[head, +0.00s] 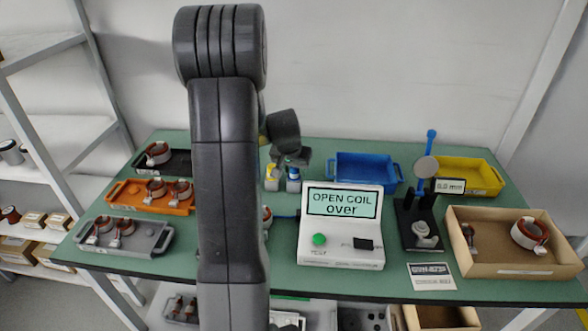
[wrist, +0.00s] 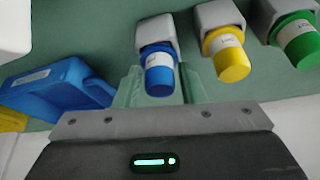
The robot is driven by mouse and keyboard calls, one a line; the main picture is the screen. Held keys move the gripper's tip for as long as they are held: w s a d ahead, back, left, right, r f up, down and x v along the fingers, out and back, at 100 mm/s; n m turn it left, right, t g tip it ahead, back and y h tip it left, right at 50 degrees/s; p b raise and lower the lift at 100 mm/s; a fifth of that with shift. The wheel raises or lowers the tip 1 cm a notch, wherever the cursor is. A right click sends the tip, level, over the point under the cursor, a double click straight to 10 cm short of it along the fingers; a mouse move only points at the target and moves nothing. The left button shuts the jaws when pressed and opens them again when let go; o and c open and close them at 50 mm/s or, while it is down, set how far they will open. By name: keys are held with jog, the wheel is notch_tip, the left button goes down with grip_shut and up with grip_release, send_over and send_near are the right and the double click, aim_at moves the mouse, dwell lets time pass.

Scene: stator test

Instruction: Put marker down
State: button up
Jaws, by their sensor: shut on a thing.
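A blue marker (wrist: 158,72) stands in a grey square holder (wrist: 156,32) in the wrist view, its blue end towards me. My gripper (wrist: 157,84) is shut on it, with pale fingers on either side. In the head view my gripper (head: 297,160) is at the back middle of the green table, by the blue marker (head: 293,173). A yellow marker (wrist: 231,60) and a green marker (wrist: 297,42) sit in similar holders beside it. My arm hides the green marker in the head view. How deep the blue marker sits is hard to tell.
A tester (head: 340,245) reading "OPEN COIL over" stands in front. A blue bin (head: 365,178) and a yellow bin (head: 475,178) lie to the right, beyond a black stand (head: 418,228). A cardboard box (head: 500,268) is at front right. Grey, orange and black trays fill the left.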

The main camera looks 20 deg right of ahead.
jog(key=shift+f, duration=0.3)
jog(key=o, duration=1)
jog(key=shift+r, duration=0.1)
jog(key=shift+r+p, duration=0.5)
jog(key=shift+r, duration=0.05)
jog(key=v, duration=1.1)
jog(key=shift+s+a+r+b, duration=0.15)
jog(key=shift+a+r+b, duration=0.05)
jog(key=shift+r+b, duration=0.15)
